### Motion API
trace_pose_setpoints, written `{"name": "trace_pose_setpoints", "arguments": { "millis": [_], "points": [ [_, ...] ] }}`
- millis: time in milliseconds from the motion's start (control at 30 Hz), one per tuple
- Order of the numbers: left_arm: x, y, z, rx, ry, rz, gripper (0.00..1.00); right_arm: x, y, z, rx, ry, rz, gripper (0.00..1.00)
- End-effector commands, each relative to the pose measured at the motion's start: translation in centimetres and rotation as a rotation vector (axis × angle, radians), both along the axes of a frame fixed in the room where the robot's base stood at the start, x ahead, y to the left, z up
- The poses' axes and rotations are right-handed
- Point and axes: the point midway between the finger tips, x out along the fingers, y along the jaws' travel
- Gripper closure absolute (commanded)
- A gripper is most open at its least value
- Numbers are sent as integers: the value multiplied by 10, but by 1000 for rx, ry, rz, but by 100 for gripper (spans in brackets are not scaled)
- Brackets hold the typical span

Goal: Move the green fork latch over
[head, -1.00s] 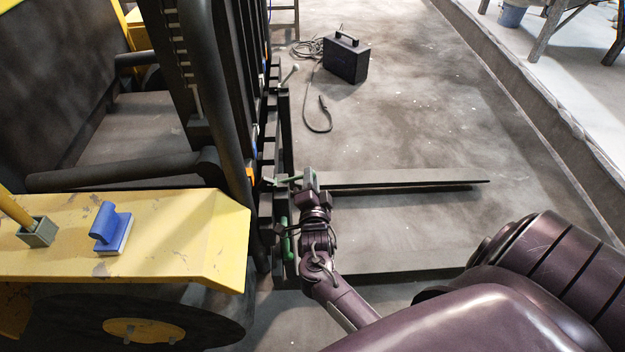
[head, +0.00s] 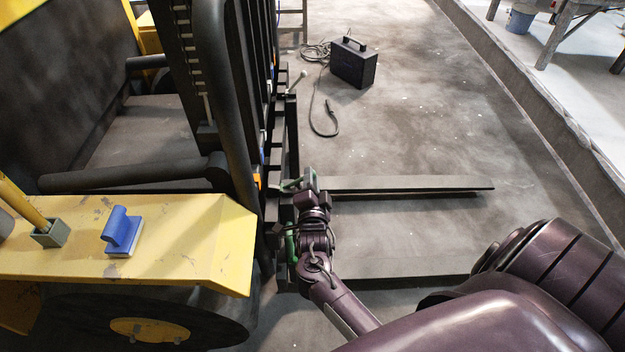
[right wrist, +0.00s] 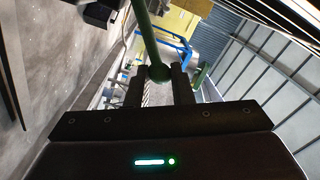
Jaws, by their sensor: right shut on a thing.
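The green fork latch (head: 291,185) sits on the dark fork carriage of the forklift, by the root of the far fork (head: 410,184). My right gripper (head: 309,181) is at this latch in the head view. In the right wrist view the latch is a green bar (right wrist: 147,32) with a rounded end, and the two dark fingers of my right gripper (right wrist: 159,76) are shut on that end. A second green latch (head: 291,244) shows lower on the carriage, partly behind my right wrist. My left gripper is not in view.
The yellow forklift body (head: 180,240) carries a blue block-like tool (head: 122,231). A black case (head: 353,63) with a cable stands on the floor beyond. The floor right of the far fork is clear.

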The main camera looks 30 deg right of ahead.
Motion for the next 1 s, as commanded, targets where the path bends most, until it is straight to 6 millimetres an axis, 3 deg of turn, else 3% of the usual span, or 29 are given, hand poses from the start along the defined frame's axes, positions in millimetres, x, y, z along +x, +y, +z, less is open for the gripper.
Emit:
{"name": "trace_pose_setpoints", "arguments": {
  "millis": [533, 833, 867, 1000],
  "points": [
    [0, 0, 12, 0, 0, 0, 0, 10, 16, 20, 1, -1, 1, 92],
    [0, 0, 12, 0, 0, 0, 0, 11, 18, 22, -1, -3, 1, 92],
    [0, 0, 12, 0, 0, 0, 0, 11, 18, 22, -1, -3, 1, 75],
    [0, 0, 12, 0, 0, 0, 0, 11, 18, 21, 0, -2, 1, 57]
  ]
}}
